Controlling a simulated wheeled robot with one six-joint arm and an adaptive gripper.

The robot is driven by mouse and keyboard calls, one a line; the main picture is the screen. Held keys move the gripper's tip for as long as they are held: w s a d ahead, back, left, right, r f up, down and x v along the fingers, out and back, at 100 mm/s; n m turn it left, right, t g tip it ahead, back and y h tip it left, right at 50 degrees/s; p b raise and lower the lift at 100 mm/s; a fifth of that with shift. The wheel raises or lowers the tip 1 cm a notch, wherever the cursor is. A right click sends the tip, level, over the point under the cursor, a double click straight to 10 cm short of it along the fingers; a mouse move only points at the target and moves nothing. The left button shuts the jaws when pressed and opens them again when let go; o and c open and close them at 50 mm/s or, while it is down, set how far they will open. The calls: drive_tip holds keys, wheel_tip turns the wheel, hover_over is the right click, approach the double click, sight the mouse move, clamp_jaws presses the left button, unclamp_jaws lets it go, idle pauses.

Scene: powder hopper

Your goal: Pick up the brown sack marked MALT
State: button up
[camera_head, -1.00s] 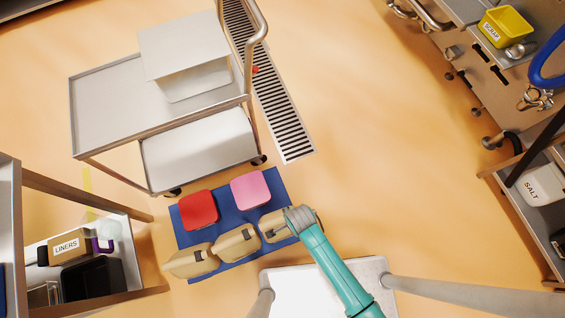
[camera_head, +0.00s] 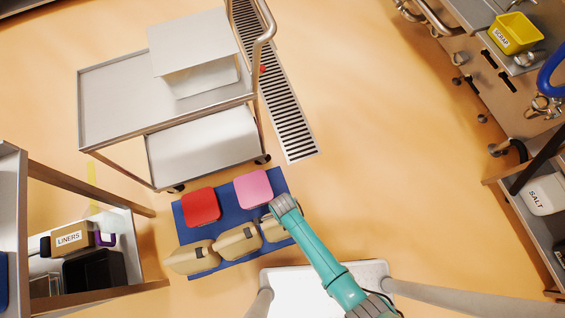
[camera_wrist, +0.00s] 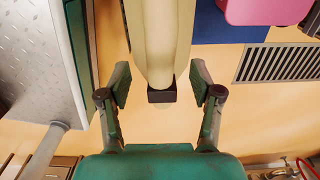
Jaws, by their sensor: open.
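Three tan-brown sacks lie in a row along the near edge of a blue mat: a left one (camera_head: 192,257), a middle one (camera_head: 236,240) and a right one (camera_head: 282,236). No MALT lettering is readable on any of them. My gripper (camera_wrist: 160,78) is open, its fingers on either side of a tan sack (camera_wrist: 163,35) in the wrist view, with gaps beside it. A dark block (camera_wrist: 161,96) is at that sack's end. In the head view my arm's end is over the right sack and partly hides it; the fingertips cannot be made out there.
A red block (camera_head: 201,206) and a pink block (camera_head: 253,188) lie on the blue mat (camera_head: 228,208) behind the sacks. A steel cart (camera_head: 110,110) stands beyond, beside a floor grate (camera_head: 289,130). Shelving (camera_head: 75,180) is at left. Open floor (camera_head: 400,170) lies right.

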drive_tip(key=shift+f, duration=2.15)
clamp_jaws()
drive_tip(key=shift+w+a, duration=0.15)
